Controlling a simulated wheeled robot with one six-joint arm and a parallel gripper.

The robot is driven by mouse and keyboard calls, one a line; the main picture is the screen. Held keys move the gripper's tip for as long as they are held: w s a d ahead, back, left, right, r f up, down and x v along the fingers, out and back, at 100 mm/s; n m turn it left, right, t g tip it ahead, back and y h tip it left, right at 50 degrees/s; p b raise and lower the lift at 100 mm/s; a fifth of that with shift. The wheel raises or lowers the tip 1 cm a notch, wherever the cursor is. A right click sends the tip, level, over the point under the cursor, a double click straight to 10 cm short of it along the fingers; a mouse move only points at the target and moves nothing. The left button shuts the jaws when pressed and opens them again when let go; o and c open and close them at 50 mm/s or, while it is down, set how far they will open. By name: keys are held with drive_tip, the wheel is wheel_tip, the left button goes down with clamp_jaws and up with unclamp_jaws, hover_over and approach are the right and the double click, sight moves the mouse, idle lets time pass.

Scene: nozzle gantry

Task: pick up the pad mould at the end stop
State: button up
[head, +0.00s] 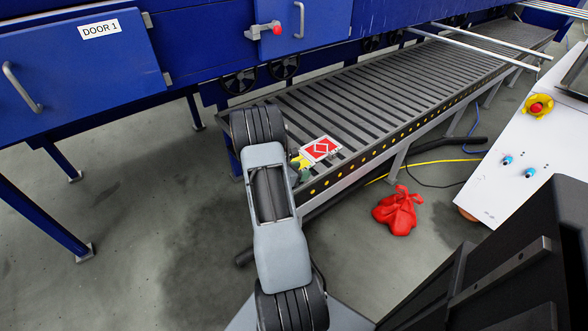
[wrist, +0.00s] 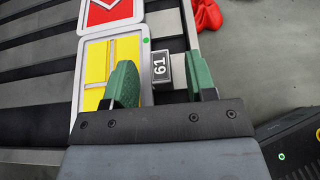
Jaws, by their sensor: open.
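A pad mould with a yellow face and pale grey frame (wrist: 97,62) lies flat on the rollers in the wrist view. A small block marked "61" (wrist: 161,68) sticks out from its right side. My gripper (wrist: 162,82) is open, with its two green fingers apart and the block in the gap between them. The left finger overlaps the yellow face in the picture; I cannot tell whether it touches. The gripper body hides the near part of the mould. In the head view my arm hides most of it.
A red mould with a white outline mark (head: 320,149) lies just beyond the yellow one on the roller conveyor (head: 400,85). Blue cabinets (head: 85,65) stand behind. A red crumpled thing (head: 398,211) lies on the floor, and a white control desk (head: 525,150) stands at right.

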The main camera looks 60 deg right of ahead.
drive_tip(key=shift+s+d+f, duration=0.15)
drive_tip(key=shift+d+f, duration=0.05)
drive_tip(key=shift+d, duration=0.25)
drive_tip(key=shift+c, duration=0.3)
clamp_jaws()
